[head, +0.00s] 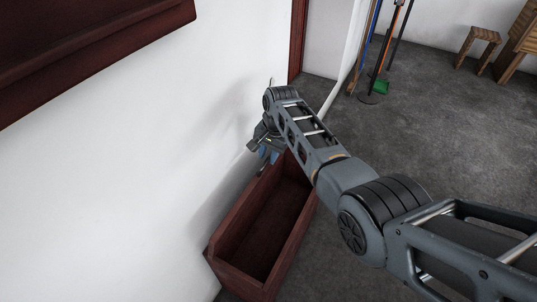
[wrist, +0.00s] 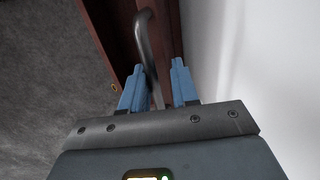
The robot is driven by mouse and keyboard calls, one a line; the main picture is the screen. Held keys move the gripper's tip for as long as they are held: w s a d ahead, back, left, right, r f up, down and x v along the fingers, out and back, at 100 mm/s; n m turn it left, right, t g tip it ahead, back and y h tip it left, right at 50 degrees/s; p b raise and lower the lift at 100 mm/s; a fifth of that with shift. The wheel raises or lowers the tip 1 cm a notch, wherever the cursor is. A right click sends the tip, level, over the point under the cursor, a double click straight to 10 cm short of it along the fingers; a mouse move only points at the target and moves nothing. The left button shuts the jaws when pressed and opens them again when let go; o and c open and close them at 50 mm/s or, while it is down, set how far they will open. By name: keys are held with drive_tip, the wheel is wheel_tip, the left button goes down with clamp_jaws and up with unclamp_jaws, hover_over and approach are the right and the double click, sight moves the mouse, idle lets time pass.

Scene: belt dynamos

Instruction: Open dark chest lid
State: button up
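A dark red wooden chest (head: 246,277) stands on the floor against the white wall in the head view. Its hollow inside shows from above; I cannot tell which part is the lid. My gripper (head: 267,154) is at the chest's far end, partly hidden by my arm. In the wrist view, my gripper (wrist: 159,80) has its blue fingers apart, with a curved metal handle (wrist: 148,45) between them. The handle is closer to the left finger, and a gap shows to the right one. Dark red wood (wrist: 112,35) lies behind the handle.
A dark red wooden piece (head: 90,45) juts in at the upper left. Long-handled tools (head: 383,50) stand past a wall edge, with a wooden stool (head: 480,42) farther right. Grey floor (head: 440,120) lies open on the right.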

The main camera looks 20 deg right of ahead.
wheel_tip(320, 180, up, 7)
drive_tip(key=shift+s+d+p, duration=0.3)
drive_tip(key=shift+s+d, duration=0.1)
drive_tip(key=shift+d, duration=0.05)
idle(0.3)
